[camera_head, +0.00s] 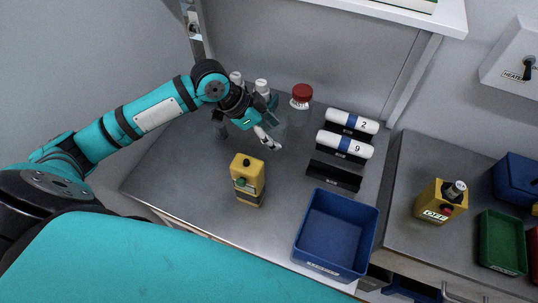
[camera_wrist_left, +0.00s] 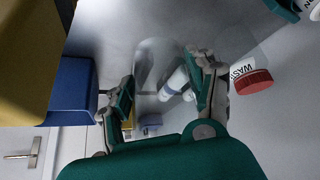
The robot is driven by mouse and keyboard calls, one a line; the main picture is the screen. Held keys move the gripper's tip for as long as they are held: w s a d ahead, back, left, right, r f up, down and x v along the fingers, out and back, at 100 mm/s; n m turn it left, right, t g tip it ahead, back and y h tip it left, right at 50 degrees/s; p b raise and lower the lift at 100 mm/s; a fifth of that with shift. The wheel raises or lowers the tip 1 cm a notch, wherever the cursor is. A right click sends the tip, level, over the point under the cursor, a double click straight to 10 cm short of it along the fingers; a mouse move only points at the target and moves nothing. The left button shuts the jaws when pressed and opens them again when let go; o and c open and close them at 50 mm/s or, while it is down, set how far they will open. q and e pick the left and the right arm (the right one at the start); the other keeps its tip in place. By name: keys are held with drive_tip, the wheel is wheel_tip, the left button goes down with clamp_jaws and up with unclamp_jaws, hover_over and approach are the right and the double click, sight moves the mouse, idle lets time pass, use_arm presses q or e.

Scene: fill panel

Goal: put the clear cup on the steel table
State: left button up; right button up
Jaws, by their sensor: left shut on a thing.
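The clear cup (camera_wrist_left: 152,60) shows faintly between the fingers of my left gripper (camera_wrist_left: 166,82) in the left wrist view. The gripper is shut on it, and a white cylinder shows at or through the clear wall. In the head view my left gripper (camera_head: 245,132) is low over the back left part of the grey steel table (camera_head: 190,190). The cup's outline is too faint to make out there. I cannot tell whether its base touches the table. My right gripper is not in view.
A yellow box (camera_head: 248,180) stands in front of the gripper. A red-capped bottle (camera_head: 301,97) and white-capped bottles (camera_head: 261,87) stand behind. White rolls (camera_head: 345,144) lie on racks at right. A blue bin (camera_head: 336,233) is front right. The table's front left is clear.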

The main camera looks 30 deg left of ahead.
use_arm(q)
drive_tip(key=f, duration=0.4)
drive_tip(key=shift+a+f+p, duration=0.25)
drive_tip(key=shift+f+p, duration=0.05)
drive_tip(key=shift+f, duration=0.05)
drive_tip(key=shift+w+f, duration=0.1)
drive_tip(key=shift+f, duration=0.5)
wheel_tip(320, 180, down, 2)
drive_tip(key=shift+d+f+p, duration=0.1)
drive_tip(key=shift+p, duration=0.2)
drive_tip(key=shift+f, duration=0.35)
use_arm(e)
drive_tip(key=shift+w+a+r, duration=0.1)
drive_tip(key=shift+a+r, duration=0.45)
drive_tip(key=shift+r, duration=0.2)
use_arm(q)
drive_tip(key=shift+f, duration=0.1)
drive_tip(key=o, duration=1.2)
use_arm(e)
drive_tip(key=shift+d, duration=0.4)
